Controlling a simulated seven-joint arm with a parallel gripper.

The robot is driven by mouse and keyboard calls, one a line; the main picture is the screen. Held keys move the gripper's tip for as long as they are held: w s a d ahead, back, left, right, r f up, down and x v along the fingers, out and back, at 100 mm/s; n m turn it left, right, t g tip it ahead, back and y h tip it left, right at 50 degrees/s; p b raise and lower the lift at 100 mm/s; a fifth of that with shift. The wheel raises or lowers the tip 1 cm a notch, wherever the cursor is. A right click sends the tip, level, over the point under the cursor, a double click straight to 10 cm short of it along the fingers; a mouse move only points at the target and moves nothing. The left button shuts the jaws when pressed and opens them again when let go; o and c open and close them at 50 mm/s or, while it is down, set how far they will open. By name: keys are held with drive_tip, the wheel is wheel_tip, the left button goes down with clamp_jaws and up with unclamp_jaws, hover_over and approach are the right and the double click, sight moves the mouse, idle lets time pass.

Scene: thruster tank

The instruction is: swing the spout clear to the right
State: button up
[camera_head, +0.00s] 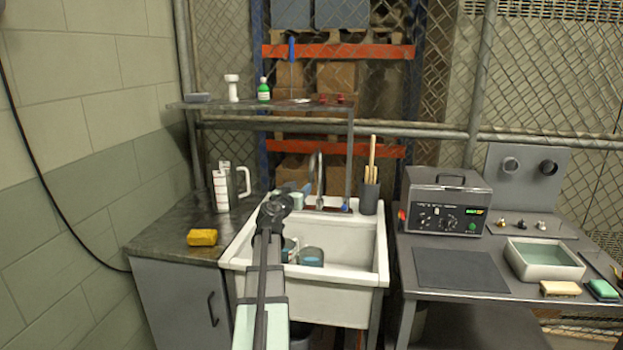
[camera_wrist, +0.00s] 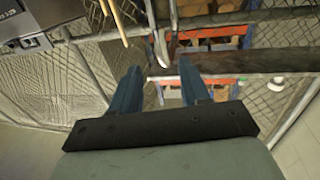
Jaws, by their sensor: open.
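The metal spout (camera_head: 318,172) rises at the back of the white sink (camera_head: 347,228), its curved top in front of the shelving. In the wrist view a slim metal piece that looks like the spout (camera_wrist: 155,42) shows at or just beyond the gap between my fingertips. My gripper (camera_head: 303,190) is at the back left of the sink, close to the spout on its left side. It also shows in the wrist view (camera_wrist: 160,66), its two blue fingers apart with nothing clasped. I cannot tell whether a finger touches the spout.
Teal-and-grey units (camera_head: 311,257) sit in the sink. A dark cup with wooden sticks (camera_head: 369,198) stands at the sink's back right. A yellow sponge (camera_head: 202,237) and white jug (camera_head: 221,188) are on the left counter. A control box (camera_head: 447,203) stands on the right table.

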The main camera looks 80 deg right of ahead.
sight(310, 178)
drive_tip(key=d, duration=0.3)
drive_tip(key=s+d, duration=0.1)
drive_tip(key=d, duration=0.3)
drive_tip(key=s+d, duration=0.1)
drive_tip(key=d, duration=0.3)
drive_tip(key=shift+s, duration=0.1)
drive_tip(key=shift+c, duration=0.4)
clamp_jaws()
